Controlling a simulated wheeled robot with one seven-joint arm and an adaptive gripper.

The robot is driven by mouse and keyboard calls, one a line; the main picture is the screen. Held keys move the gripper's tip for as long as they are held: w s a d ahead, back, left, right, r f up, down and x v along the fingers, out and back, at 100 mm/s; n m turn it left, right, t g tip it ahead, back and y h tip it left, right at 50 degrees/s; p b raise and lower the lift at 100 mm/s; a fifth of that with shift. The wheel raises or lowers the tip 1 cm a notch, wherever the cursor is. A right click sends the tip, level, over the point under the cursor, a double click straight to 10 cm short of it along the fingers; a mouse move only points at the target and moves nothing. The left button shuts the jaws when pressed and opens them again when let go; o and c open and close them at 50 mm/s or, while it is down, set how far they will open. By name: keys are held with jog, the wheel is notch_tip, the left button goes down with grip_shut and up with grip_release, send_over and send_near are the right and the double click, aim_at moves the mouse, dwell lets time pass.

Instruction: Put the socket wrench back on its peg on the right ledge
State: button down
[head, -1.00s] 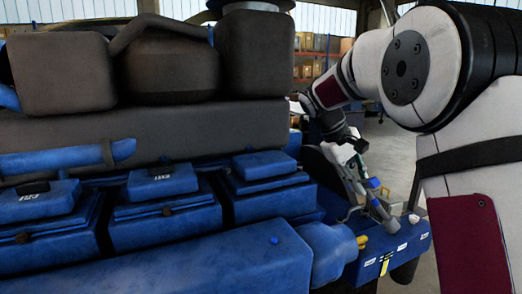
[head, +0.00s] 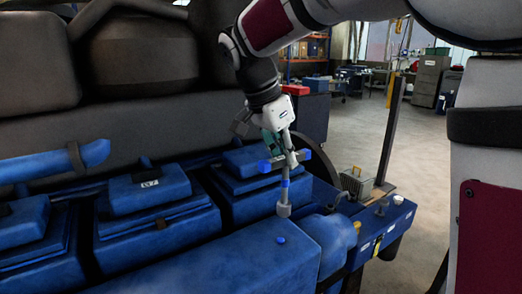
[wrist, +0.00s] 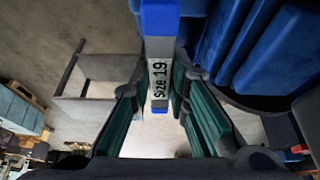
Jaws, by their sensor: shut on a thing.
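In the wrist view, the wrench (wrist: 158,45) shows a "size 19" label between my gripper's green-padded fingers (wrist: 158,92). The wrench's lower end appears in front of the blue engine housing; I cannot tell whether it touches. The right ledge (head: 372,246) is blue with white labels, to the right of and lower than my gripper. I cannot make out which peg is the wrench's.
Blue engine covers (head: 150,190) and a long blue housing (head: 215,255) lie left of and below the wrench. A dark upright post (head: 391,130) stands behind the ledge. Open floor (head: 440,165) lies to the right. Shelving and cabinets are far behind.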

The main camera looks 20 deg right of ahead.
jog(key=shift+a, duration=0.2)
jog(key=b, duration=0.3)
send_over(282, 202)
jog(key=f, duration=0.5)
jog(key=shift+w+f, duration=0.35)
jog(key=shift+f, duration=0.05)
jog(key=shift+s+f, duration=0.2)
jog(key=shift+f, duration=0.6)
jog(key=shift+w+f+p, duration=0.1)
jog(key=shift+p, duration=0.3)
jog(key=shift+f, duration=0.7)
jog(key=c, duration=1.9)
grip_release()
jog(key=o, duration=1)
jog(key=shift+f, duration=0.1)
